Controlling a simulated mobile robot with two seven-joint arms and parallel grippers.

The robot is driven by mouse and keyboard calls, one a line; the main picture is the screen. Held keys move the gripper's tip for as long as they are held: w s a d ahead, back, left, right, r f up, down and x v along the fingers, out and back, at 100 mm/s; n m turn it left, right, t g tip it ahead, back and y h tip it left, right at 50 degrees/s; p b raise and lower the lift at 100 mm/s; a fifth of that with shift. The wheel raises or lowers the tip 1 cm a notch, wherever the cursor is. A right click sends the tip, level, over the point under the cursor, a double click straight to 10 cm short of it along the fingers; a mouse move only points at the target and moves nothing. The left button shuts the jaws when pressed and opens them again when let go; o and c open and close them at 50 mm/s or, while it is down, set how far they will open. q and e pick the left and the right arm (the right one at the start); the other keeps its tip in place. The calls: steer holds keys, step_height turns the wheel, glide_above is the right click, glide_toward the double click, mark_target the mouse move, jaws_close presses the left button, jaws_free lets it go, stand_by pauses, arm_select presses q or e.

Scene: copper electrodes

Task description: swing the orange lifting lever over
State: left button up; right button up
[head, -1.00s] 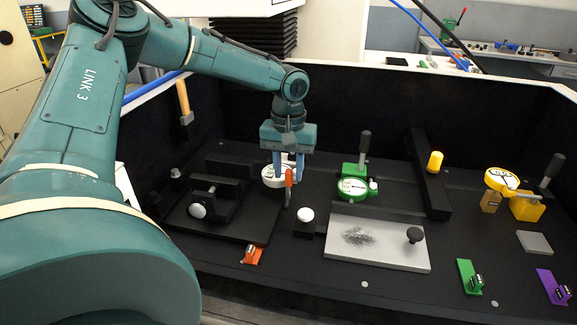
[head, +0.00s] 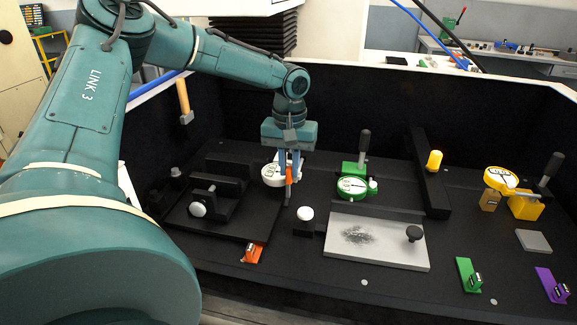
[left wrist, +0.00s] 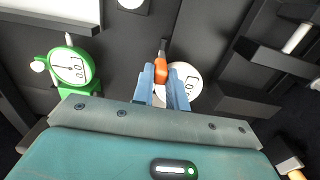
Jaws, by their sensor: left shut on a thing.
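The orange lifting lever (head: 289,174) stands roughly upright beside a white dial gauge (head: 272,175) on the black bench. My left gripper (head: 290,170) points down over it, its blue fingers closed about the lever. In the left wrist view the lever's orange part (left wrist: 161,66) shows between the two blue fingertips (left wrist: 162,76), with the white dial (left wrist: 187,86) partly hidden behind the right finger. My right gripper is not in view.
A green dial gauge (head: 352,188) stands to the right, with a grey plate (head: 376,246) in front. A white-knobbed block (head: 305,220) is close to the lever's right. A black fixture (head: 226,188) is on the left. Dark walls enclose the back.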

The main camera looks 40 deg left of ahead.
arm_select(q)
steer(key=o, duration=0.6)
steer(key=shift+w+a, duration=0.2)
steer(key=shift+w, duration=0.1)
steer(key=shift+c, duration=0.2)
steer(key=shift+o, duration=1.1)
steer(key=shift+r, duration=0.1)
